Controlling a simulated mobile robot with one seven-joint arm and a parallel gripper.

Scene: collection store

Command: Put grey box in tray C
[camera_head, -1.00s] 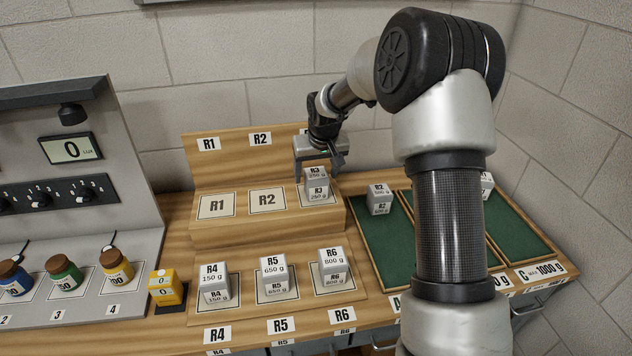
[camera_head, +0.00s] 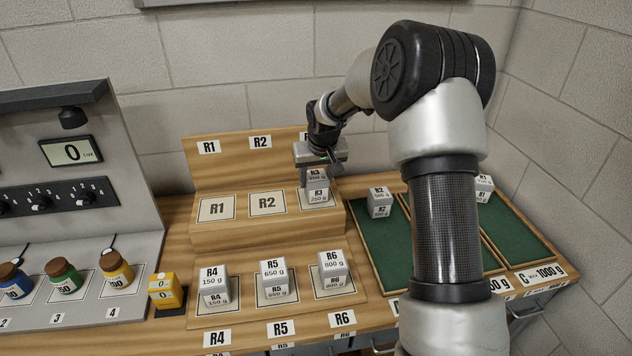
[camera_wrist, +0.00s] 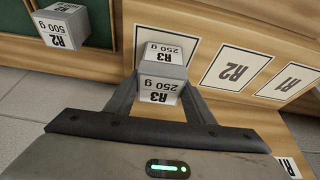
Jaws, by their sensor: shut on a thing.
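Several grey boxes with R labels are in view; the task does not say which one. My gripper (camera_head: 319,172) points down on the upper wooden step and is shut on the grey box R3 (camera_head: 317,194), marked 250 g. In the wrist view, box R3 (camera_wrist: 161,72) sits between the two fingers. It appears to stand on its R3 place; I cannot tell whether it is lifted at all. Tray C (camera_head: 528,243) is the green-lined right compartment, labelled C 1000 g. The grey box R1 (camera_head: 484,188) appears to be at its back, partly behind my arm.
Grey box R2 (camera_head: 380,203) stands in the left green tray (camera_head: 383,245). My arm hides much of the middle tray. Boxes R4 (camera_head: 213,285), R5 (camera_head: 273,277) and R6 (camera_head: 332,270) stand on the lower step. Tray C's front part is clear.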

